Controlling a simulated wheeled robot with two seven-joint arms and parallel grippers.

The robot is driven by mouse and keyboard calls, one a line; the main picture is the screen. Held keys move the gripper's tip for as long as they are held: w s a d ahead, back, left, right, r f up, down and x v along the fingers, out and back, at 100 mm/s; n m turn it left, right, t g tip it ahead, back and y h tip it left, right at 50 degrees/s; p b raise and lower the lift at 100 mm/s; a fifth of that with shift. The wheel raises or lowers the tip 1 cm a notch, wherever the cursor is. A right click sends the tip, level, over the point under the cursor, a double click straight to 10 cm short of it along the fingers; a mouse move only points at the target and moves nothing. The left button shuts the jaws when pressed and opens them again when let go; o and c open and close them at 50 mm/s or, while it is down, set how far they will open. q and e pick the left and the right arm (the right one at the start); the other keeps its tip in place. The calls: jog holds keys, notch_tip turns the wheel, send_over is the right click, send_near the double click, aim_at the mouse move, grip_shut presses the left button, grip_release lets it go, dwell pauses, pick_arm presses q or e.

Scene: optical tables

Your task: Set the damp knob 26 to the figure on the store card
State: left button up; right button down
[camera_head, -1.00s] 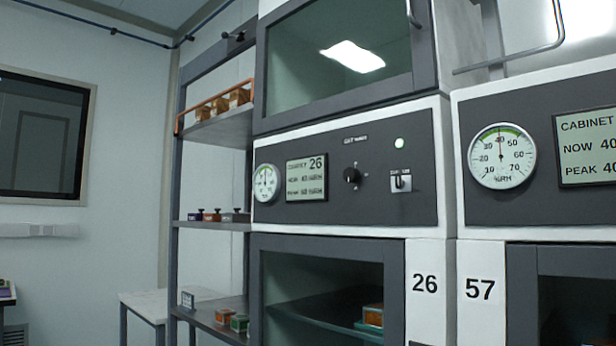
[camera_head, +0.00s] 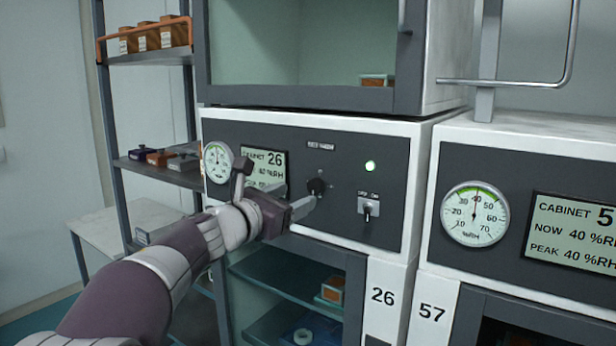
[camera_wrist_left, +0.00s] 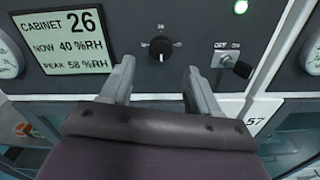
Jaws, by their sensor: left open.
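The display of cabinet 26 (camera_wrist_left: 62,42) reads now 40 %RH, peak 58 %RH. No store card is legible. My right gripper is not in view.
A toggle switch (camera_head: 368,207) and a lit green lamp (camera_head: 370,166) are right of the knob. A round dial (camera_head: 218,162) is at the panel's left. Cabinet 57's dial (camera_head: 474,214) stands at right. Shelves (camera_head: 160,172) with small boxes are at left.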

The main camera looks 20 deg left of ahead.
aim_at(313, 189)
pick_arm(q)
jog(key=p+x, duration=0.1)
jog(key=x, duration=0.4)
jog(key=shift+d+r+p, duration=0.1)
jog(key=shift+r+p, duration=0.05)
jog(key=shift+p, duration=0.15)
jog(key=shift+w+d, duration=0.1)
jog(key=shift+w, duration=0.3)
jog(key=c, duration=1)
jog(key=shift+c, duration=0.2)
